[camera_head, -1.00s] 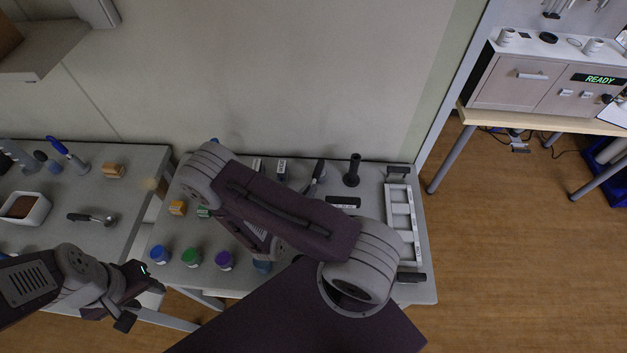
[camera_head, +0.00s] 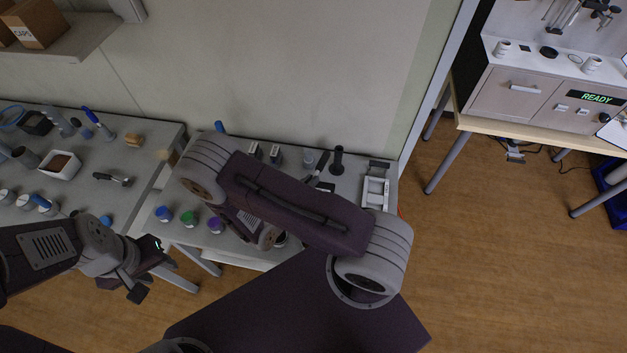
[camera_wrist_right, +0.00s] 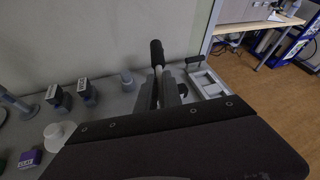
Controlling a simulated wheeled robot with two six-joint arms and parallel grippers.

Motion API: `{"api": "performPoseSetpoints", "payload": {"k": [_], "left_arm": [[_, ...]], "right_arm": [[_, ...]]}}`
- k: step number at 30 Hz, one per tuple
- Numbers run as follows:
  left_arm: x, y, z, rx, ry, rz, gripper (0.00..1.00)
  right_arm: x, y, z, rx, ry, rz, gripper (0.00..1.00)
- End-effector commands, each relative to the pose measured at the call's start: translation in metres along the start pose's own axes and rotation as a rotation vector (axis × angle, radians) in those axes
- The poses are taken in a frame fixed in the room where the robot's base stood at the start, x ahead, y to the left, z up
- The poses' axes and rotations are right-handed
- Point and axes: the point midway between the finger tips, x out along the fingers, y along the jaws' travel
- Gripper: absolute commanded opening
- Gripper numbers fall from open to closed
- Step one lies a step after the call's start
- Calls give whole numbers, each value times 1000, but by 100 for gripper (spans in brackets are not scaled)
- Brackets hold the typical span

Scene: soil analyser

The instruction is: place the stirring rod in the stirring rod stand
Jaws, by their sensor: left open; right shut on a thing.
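My right gripper (camera_wrist_right: 166,94) is shut on the stirring rod in the right wrist view. A black grip (camera_wrist_right: 156,52) on a pale shaft rises upright between its fingers. In the head view my right forearm hides most of this gripper. A dark post with a round base (camera_head: 337,160) stands at the back of the right table; it may be the stirring rod stand, but I cannot tell for sure. A slanted dark piece beside it may be my finger or the rod. My left gripper (camera_head: 148,271) is open and empty, in front of the gap between tables.
A white rack (camera_head: 376,191) lies at the right table's right end. Blue, green and purple jars (camera_head: 188,218) stand at its front left. A grey cylinder (camera_wrist_right: 127,80) stands left of my right gripper. The left table holds a soil tray (camera_head: 60,166) and scoop (camera_head: 113,178).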

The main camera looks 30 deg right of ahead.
Motion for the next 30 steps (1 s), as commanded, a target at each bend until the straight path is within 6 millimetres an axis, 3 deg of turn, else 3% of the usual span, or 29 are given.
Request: {"api": "performPoseSetpoints", "payload": {"k": [7, 10, 15, 20, 30], "left_arm": [[-2, 0, -1, 0, 1, 0, 43], [15, 0, 1, 0, 1, 0, 43], [44, -1, 4, 0, 0, 0, 43], [43, -1, 4, 0, 0, 0, 43], [42, -1, 4, 0, 1, 0, 43]], "right_arm": [[-4, 2, 2, 0, 0, 2, 0], [-10, 19, -6, -7, -8, 34, 0], [-38, 47, -2, -43, -29, 121, 0], [-48, 41, 11, -67, -39, 155, 0], [-48, 41, 11, -68, -41, 163, 0]]}}
